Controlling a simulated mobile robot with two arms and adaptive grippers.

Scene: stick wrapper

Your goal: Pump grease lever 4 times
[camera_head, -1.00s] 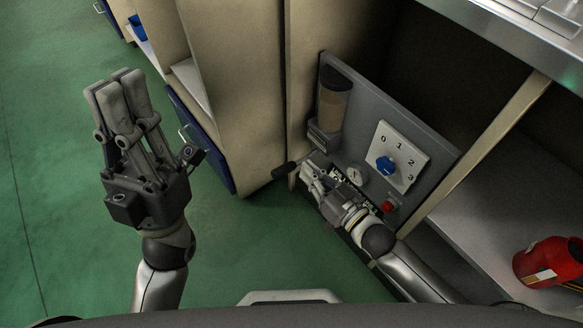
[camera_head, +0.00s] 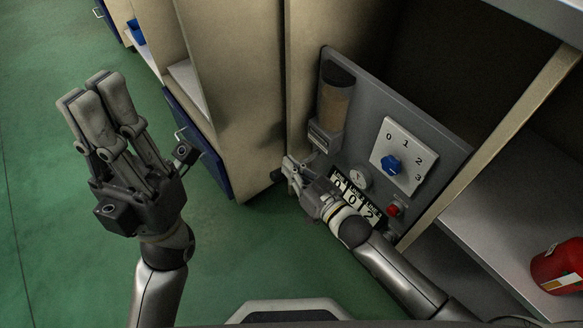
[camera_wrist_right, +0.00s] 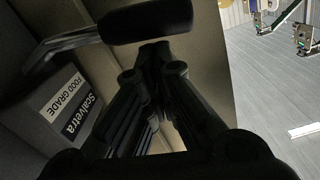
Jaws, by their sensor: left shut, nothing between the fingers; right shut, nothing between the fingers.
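The grease unit is a grey panel (camera_head: 440,150) with a clear reservoir (camera_head: 334,108) of brown grease. The lever has a dark handle (camera_head: 276,175) at the panel's lower left, mostly hidden by my right gripper. In the right wrist view the black handle (camera_wrist_right: 146,20) lies across just beyond my fingertips, with its metal arm (camera_wrist_right: 62,45) running left. My right gripper (camera_head: 289,162) is shut and empty at the handle; I cannot tell whether it touches. My left gripper (camera_head: 88,88) is shut and empty, raised over the floor at left.
The panel carries a blue dial (camera_head: 390,165) marked 0 to 3, a gauge (camera_head: 360,179), a red button (camera_head: 393,211) and number plates (camera_head: 352,199). Beige cabinet walls (camera_head: 240,80) stand close left. A red container (camera_head: 560,266) sits on the right shelf. Green floor at left is clear.

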